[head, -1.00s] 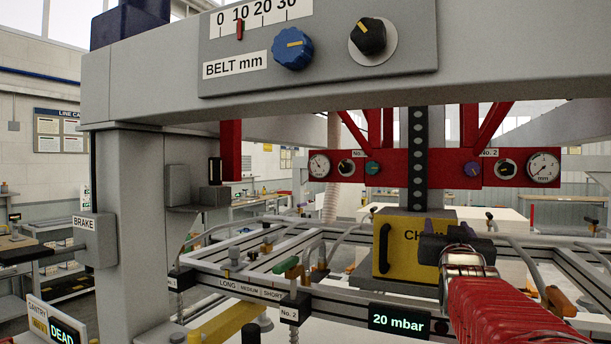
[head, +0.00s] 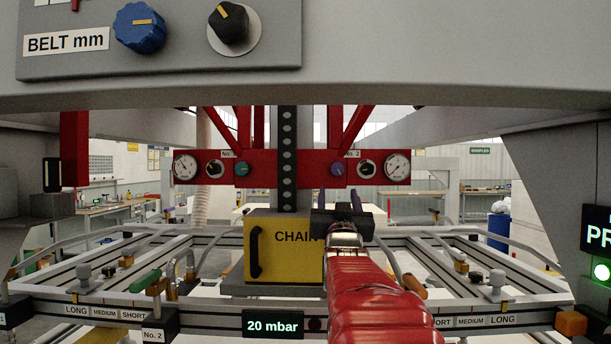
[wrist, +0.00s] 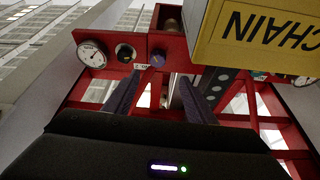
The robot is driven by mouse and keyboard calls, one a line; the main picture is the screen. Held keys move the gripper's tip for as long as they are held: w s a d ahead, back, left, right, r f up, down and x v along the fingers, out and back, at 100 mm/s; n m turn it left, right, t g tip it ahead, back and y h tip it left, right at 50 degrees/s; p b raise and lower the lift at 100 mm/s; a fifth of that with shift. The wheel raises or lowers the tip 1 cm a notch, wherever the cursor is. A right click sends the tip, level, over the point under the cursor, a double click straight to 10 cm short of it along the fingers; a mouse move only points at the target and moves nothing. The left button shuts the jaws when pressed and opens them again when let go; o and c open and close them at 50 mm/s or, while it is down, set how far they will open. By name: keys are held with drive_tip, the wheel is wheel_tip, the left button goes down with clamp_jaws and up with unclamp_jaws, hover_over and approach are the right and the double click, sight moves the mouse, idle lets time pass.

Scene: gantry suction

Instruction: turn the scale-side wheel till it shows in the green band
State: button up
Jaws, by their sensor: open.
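The panel marked BELT mm (head: 160,60) on the grey beam carries a blue knob (head: 140,28) near the scale and a black knob (head: 228,23). The scale is mostly cut off at the top. I cannot tell which knob is the scale-side wheel, and no green band is readable. On the red crossbar, the No. 2 side has a black knob (head: 367,168) and a round gauge (head: 397,167). My gripper (head: 339,198) is open and empty in front of the bar. In the wrist view, a blue-purple knob (wrist: 157,60) shows beyond and between the fingers, apart from them.
The yellow CHAIN box (head: 283,262) stands just left of my gripper. The grey beam (head: 400,72) crosses overhead. Below is a rail frame with a 20 mbar display (head: 273,324), a green-handled lever (head: 145,281) and curved pipes. A teal knob (head: 242,168) is on the No. 1 side.

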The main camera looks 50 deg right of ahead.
drive_tip(key=shift+s+d, duration=0.15)
drive_tip(key=shift+d, duration=0.05)
approach(338, 171)
drive_tip(key=shift+x, duration=4.15)
drive_tip(key=shift+c, duration=0.5)
